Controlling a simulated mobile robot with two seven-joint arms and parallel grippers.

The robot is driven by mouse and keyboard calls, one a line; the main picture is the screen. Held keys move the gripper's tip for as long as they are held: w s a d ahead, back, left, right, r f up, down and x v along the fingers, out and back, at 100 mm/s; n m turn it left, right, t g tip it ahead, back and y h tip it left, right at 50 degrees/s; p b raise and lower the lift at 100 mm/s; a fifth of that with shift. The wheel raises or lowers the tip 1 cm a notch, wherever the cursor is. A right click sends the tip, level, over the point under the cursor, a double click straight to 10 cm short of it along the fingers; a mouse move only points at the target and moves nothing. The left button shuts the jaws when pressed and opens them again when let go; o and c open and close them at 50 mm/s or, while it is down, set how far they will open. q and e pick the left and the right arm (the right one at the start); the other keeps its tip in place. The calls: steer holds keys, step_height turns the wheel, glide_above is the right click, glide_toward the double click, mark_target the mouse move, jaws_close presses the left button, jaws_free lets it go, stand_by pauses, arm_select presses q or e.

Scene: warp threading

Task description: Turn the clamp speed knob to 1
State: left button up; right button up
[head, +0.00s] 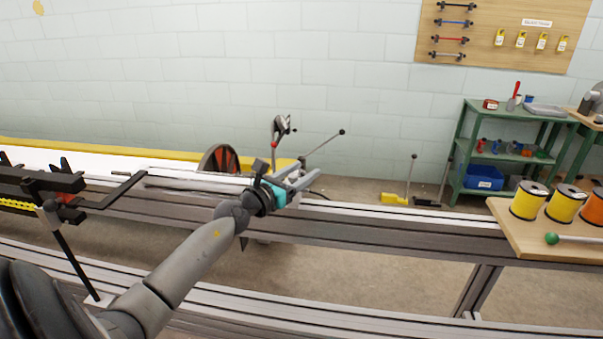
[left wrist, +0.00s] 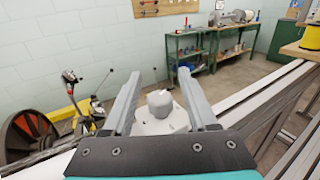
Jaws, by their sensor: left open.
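A light grey round knob (left wrist: 160,103) with a small dark mark on top sits on a whitish plate (left wrist: 150,125) in the left wrist view. My left gripper (left wrist: 157,80) is open, with one grey finger on each side of the knob in that view. I cannot tell whether the fingers touch it. In the head view my left gripper (head: 296,182) is over the metal rail, its teal body showing, and the knob is hidden behind it. No number on the dial is readable. My right gripper is not in view.
A long metal rail (head: 400,222) runs across the frame. A wheel (head: 219,160) and levers (head: 323,146) stand behind the gripper. Thread spools (head: 528,200) stand on a wooden board at right. A green shelf (head: 505,150) is by the wall. A black bracket (head: 110,197) is at left.

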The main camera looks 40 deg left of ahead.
arm_select(q)
jaws_close()
stand_by(0.4)
